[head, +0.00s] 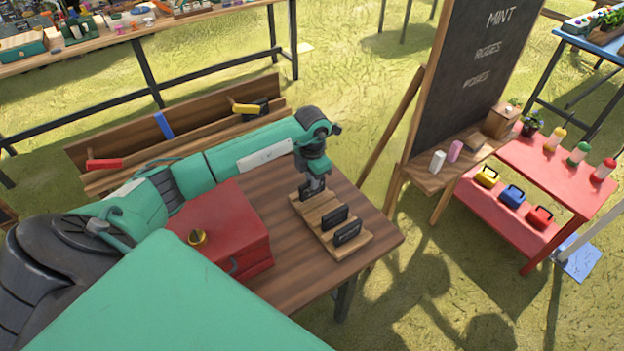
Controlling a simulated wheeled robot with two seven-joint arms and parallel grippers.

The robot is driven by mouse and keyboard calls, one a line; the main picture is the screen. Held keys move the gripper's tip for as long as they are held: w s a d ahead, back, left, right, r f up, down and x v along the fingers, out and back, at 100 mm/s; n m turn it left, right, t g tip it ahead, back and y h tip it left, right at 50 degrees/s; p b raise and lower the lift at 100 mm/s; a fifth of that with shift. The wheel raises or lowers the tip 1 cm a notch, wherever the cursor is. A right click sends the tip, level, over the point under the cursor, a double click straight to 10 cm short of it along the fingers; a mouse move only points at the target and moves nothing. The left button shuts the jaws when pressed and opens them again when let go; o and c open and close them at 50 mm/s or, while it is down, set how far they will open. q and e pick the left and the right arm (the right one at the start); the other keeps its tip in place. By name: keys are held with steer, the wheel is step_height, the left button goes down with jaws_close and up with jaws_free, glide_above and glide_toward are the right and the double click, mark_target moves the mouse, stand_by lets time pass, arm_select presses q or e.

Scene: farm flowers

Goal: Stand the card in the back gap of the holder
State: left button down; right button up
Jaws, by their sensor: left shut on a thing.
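The wooden holder (325,235) lies on the brown table near its right end. Two dark cards stand in it, a middle card (334,218) and a front card (348,233). My left gripper (315,184) points down over the back end of the holder. It is shut on a third dark card (306,192), which is upright at the back of the holder. The gripper partly hides this card and the back gap, so I cannot tell whether its lower edge is in the gap. My right gripper is not in view.
A red box (225,232) with a gold knob stands on the table (283,278) left of the holder, below my left arm. A chalkboard (475,75) on an easel stands behind to the right. A red shelf table (550,172) with bottles is further right.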

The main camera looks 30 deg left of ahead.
arm_select(q)
steer(key=shift+f, duration=0.6)
steer(key=shift+f, duration=0.15)
steer(key=c, duration=1.4)
jaws_free()
steer(key=shift+c, duration=0.2)
